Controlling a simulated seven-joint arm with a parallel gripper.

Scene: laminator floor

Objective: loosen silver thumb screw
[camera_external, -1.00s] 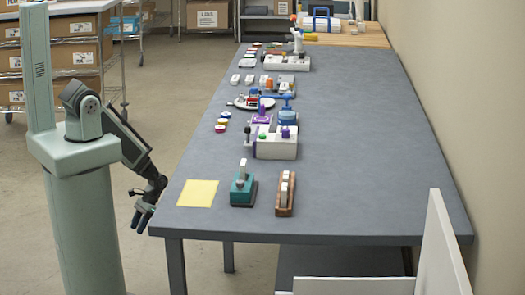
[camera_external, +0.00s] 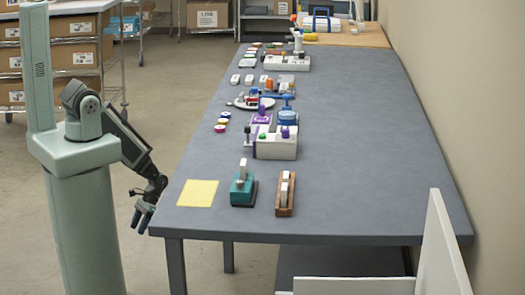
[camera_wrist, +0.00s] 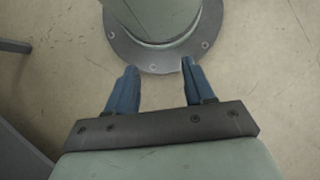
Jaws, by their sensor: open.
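I cannot pick out a silver thumb screw in either view; the devices on the table are too small to show one clearly. The nearest candidates are a white device (camera_external: 275,148) with green and purple knobs at mid-table and a teal device (camera_external: 242,190) with an upright pale part near the front. My gripper (camera_external: 142,218) hangs pointing down off the table's left front corner, apart from every device.
The long grey table (camera_external: 355,190) has free room along its right side. A yellow sheet (camera_external: 198,193) lies at its near left, and a brown-based holder (camera_external: 285,195) stands right of the teal device. More small devices (camera_external: 286,62) stand farther back. White panels (camera_external: 440,250) stand at front right.

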